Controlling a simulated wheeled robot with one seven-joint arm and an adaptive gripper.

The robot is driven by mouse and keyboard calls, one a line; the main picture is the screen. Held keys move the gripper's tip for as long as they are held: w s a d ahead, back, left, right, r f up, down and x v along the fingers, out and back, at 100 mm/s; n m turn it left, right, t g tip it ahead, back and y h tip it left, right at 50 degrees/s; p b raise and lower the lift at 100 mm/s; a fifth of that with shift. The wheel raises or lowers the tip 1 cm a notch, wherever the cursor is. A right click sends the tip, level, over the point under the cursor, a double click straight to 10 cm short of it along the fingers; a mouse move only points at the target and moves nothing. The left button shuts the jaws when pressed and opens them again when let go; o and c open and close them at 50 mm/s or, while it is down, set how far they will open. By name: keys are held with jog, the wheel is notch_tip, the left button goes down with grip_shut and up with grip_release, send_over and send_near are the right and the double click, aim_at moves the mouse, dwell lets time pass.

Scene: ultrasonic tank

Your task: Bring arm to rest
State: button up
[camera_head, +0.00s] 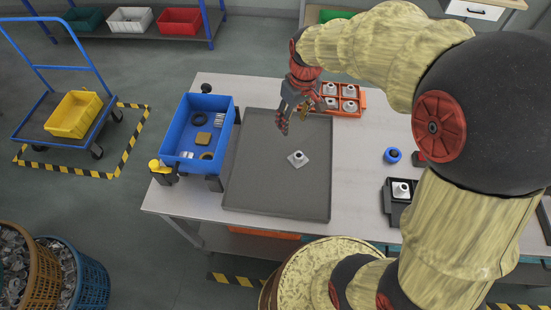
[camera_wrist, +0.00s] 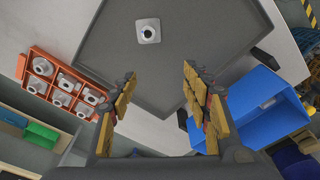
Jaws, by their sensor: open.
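My gripper (camera_head: 294,122) hangs above the far part of the grey mat tray, with its fingers apart and nothing between them. In the wrist view my gripper (camera_wrist: 158,84) shows two padded fingers spread wide. A small light metal part (camera_head: 298,159) with a dark centre hole lies on the grey tray (camera_head: 258,192), a little nearer than my gripper and apart from it. The same metal part also shows in the wrist view (camera_wrist: 147,31). My arm reaches in from the right and hides part of the table's right side.
A blue bin (camera_head: 183,128) with several parts stands left of the tray. An orange divided tray (camera_head: 362,96) with metal parts is behind. A dark fixture (camera_head: 391,207) holding a metal part and a blue round item (camera_head: 392,156) are at right. A cart with a yellow bin (camera_head: 73,114) stands left.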

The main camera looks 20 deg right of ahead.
jog(key=shift+r, duration=0.45)
dwell(0.3)
jog(key=s+r+m+t+b, duration=0.2)
jog(key=s+r+b, duration=0.1)
jog(key=s, duration=0.7)
jog(key=s+r+m+t+b, duration=0.2)
jog(key=s+b, duration=0.1)
jog(key=s, duration=0.7)
jog(key=shift+a+r+b, duration=0.25)
jog(key=shift+r+b, duration=0.05)
jog(key=shift+r, duration=0.1)
dwell(0.7)
